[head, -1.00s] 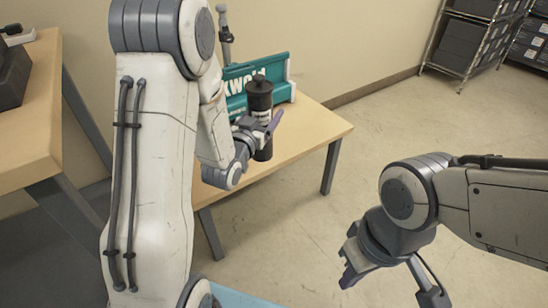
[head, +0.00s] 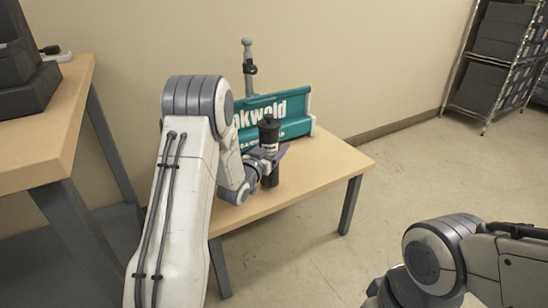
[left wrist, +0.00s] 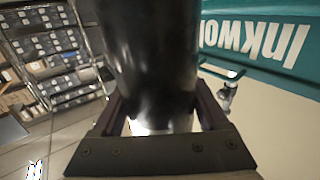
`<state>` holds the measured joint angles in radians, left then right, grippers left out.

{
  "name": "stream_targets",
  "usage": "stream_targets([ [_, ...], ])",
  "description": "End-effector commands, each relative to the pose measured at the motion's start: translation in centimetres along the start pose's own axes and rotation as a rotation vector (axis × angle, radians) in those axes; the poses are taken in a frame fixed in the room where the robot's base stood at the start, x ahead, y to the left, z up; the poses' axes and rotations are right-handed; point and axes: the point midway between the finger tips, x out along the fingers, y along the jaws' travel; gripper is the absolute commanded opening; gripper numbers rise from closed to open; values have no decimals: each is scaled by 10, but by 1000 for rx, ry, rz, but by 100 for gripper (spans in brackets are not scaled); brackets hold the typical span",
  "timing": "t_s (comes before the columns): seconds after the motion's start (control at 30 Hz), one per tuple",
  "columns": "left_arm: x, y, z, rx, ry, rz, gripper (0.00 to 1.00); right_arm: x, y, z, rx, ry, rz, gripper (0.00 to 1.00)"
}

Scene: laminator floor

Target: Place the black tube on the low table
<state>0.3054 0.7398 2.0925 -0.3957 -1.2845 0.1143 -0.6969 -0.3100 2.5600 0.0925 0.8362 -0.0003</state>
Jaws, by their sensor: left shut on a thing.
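The black tube (head: 269,134) stands upright over the low table (head: 325,167) in the head view. My left gripper (head: 268,160) is shut around the tube's body. The tube also fills the middle of the left wrist view (left wrist: 152,60), between the two fingers. Whether the tube's base touches the tabletop cannot be told. In the head view my right arm is at the lower right, and its gripper's fingers are out of the frame.
A teal box with white lettering (head: 292,107) is on the low table behind the tube. A taller wooden table (head: 50,140) stands at the left. A wire shelf (head: 497,75) holds dark bins at the far right. The low table's right end is clear.

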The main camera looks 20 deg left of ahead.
Motion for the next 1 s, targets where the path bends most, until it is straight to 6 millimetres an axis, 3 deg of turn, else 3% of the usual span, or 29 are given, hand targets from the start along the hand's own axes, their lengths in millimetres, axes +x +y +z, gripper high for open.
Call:
stream_targets([
  [0.13, 0, 0, 26, 0, 3, 0, 0, 17, 1, 1, 0, 0, 0, 0],
  [0.57, 0, 0, 30, 1, 5, 0, 0, 20, 1, 1, 0, 0, 0, 0],
  [0.6, 0, 0, 31, 0, 0, 0, 88, 18, 1, 1, 0, 0, 0, 0],
  [0.63, 0, 0, 30, 0, 0, 0, 100, 18, 1, 1, 0, 0, 0, 0],
  [1.0, -4, 0, 26, -1, -3, -1, 100, 12, 1, 1, 0, 0, 0, 0],
])
